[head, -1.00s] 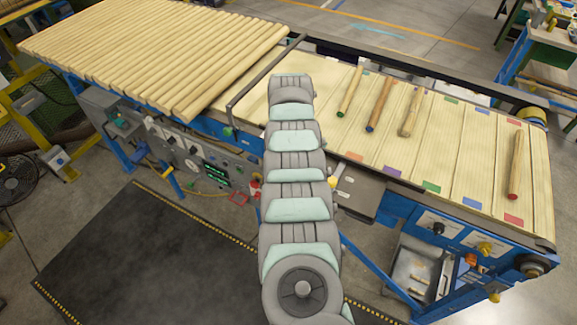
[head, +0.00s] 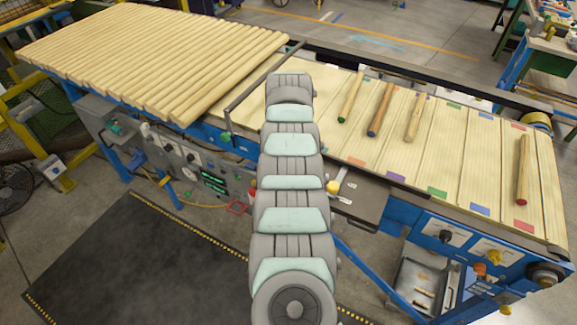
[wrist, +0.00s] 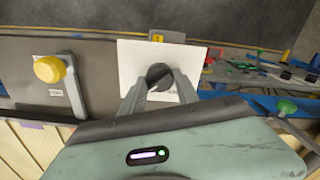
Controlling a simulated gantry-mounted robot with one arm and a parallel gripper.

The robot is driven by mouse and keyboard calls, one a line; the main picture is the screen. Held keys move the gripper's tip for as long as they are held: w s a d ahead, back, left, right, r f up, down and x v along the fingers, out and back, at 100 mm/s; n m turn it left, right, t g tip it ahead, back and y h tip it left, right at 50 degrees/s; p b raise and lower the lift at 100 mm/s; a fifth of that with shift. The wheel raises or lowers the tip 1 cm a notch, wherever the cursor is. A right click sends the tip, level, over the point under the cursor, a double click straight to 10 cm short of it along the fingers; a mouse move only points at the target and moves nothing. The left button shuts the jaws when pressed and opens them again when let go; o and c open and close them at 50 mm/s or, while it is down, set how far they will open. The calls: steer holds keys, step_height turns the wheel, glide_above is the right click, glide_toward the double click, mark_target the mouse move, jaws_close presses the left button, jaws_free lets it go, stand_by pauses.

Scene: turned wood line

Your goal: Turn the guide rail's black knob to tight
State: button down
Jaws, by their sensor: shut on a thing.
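In the wrist view the black knob (wrist: 158,74) stands in front of a white plate. My gripper (wrist: 160,84) has its two grey fingers closed on the knob's sides, and the knob is partly covered by them. No pointer or tight mark on the knob is readable. In the head view my own arm covers the knob and my gripper. The black guide rail (head: 385,182) runs along the belt's near edge.
A yellow knob (wrist: 50,68) on a grey bracket sits left of the plate in the wrist view. A green knob (wrist: 286,106) is at the right. Several turned sticks lie on the belt (head: 470,160), and a stack of wood blanks (head: 150,60) is at the upper left.

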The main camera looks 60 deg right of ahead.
steer(key=c, duration=0.9)
jaws_free()
steer(key=shift+r, duration=0.1)
step_height(320, 180, up, 11)
steer(key=shift+f, duration=0.2)
